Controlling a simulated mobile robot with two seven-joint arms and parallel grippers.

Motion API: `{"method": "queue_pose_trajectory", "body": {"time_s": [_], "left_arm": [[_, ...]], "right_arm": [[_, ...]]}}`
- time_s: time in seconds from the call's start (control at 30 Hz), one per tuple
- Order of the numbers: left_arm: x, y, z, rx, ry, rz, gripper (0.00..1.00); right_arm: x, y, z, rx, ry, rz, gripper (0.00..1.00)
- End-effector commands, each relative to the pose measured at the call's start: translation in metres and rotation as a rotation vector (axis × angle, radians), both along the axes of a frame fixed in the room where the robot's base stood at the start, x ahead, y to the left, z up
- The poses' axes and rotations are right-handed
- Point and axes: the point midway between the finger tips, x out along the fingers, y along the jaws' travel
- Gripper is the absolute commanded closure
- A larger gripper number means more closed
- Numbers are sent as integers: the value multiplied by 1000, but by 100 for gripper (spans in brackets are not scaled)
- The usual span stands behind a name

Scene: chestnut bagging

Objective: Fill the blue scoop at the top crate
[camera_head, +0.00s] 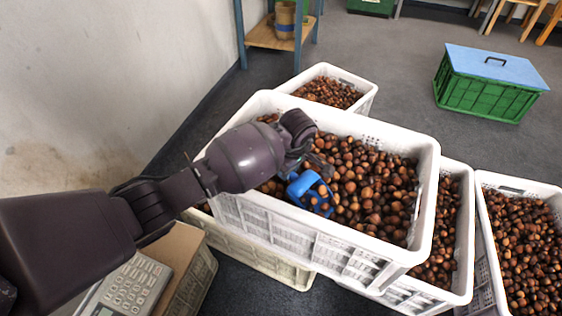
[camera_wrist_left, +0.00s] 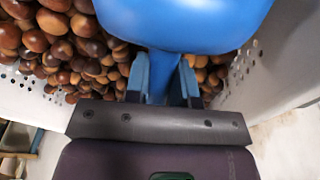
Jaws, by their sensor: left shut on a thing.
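The blue scoop (camera_head: 311,192) is low in the top crate (camera_head: 330,232), at the chestnuts near the crate's front wall. Some chestnuts show at the scoop in the head view. My left gripper (camera_head: 297,166) reaches over the crate from the left. It is shut on the scoop's handle, which shows between the fingers (camera_wrist_left: 163,80) in the left wrist view. The scoop's bowl (camera_wrist_left: 185,22) fills the top of that view, with chestnuts (camera_wrist_left: 62,45) beside and below it. How full the bowl is cannot be told. My right gripper is in neither view.
The top crate rests on other white crates of chestnuts. More chestnut crates stand behind (camera_head: 364,104) and at the right (camera_head: 488,240). A keypad device (camera_head: 128,290) and a cardboard box (camera_head: 183,262) are at lower left. A green crate with a blue lid (camera_head: 490,85) stands on open floor.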

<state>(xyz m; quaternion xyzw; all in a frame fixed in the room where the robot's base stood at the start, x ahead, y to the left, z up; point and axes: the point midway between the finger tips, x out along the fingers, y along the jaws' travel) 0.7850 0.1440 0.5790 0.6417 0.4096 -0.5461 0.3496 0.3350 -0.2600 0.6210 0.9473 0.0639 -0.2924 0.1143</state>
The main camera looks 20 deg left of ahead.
Motion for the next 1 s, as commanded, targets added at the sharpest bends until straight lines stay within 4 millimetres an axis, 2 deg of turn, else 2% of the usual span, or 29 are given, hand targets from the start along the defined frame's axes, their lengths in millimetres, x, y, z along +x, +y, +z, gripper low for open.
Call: {"method": "queue_pose_trajectory", "body": {"time_s": [0.2,0.47,1.0], "left_arm": [[-7,-17,-6,-86,38,-1,100],[-2,-8,7,-248,111,1,100],[3,3,57,-314,139,-1,100]], "right_arm": [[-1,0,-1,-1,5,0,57],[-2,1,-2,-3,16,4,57],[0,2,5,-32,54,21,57]]}}
